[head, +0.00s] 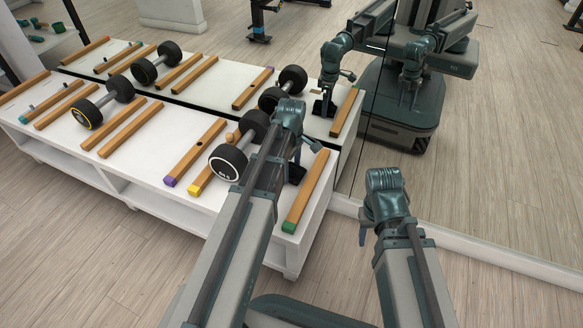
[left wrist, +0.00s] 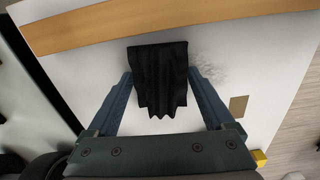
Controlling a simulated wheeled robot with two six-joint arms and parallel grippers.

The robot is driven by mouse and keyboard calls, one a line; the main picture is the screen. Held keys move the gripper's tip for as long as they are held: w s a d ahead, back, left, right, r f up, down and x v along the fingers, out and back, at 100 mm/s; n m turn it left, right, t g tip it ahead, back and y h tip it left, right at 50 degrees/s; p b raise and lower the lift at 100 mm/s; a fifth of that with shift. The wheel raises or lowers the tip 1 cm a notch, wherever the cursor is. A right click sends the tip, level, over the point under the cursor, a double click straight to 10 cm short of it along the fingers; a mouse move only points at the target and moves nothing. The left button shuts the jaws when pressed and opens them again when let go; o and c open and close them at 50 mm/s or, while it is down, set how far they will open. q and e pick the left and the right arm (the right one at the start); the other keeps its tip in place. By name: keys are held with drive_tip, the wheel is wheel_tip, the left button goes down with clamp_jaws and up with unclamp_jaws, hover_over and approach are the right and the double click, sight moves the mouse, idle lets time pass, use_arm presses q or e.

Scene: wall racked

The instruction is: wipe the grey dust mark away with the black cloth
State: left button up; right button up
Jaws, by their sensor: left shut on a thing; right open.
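The black cloth (left wrist: 160,80) hangs between the fingers of my left gripper (left wrist: 160,92), which is shut on it, over the white top. In the head view the cloth (head: 295,174) is a small dark patch under my left gripper (head: 304,157). The grey dust mark (left wrist: 208,68) is a faint speckled smudge on the white surface, just right of the cloth in the left wrist view. I cannot make it out in the head view. My right gripper (head: 364,232) is open and empty, in front of the unit's right end, away from the cloth.
A wooden bar with a green end (head: 308,192) lies right of the cloth. A dumbbell (head: 238,146) and other wooden bars (head: 196,152) lie to its left. A small brown patch (left wrist: 238,107) is near the mark. A mirror (head: 465,130) stands behind the white unit (head: 150,178).

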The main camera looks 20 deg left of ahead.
use_arm(q)
drive_tip(key=shift+s, duration=0.1)
drive_tip(key=shift+s, duration=0.7)
drive_tip(key=shift+s, duration=0.1)
drive_tip(key=shift+s+a, duration=0.1)
drive_tip(key=shift+s, duration=0.55)
drive_tip(key=shift+s, duration=0.15)
drive_tip(key=shift+s+f, duration=0.1)
drive_tip(key=shift+s, duration=0.55)
drive_tip(key=shift+r+p, duration=0.45)
drive_tip(key=shift+r, duration=0.1)
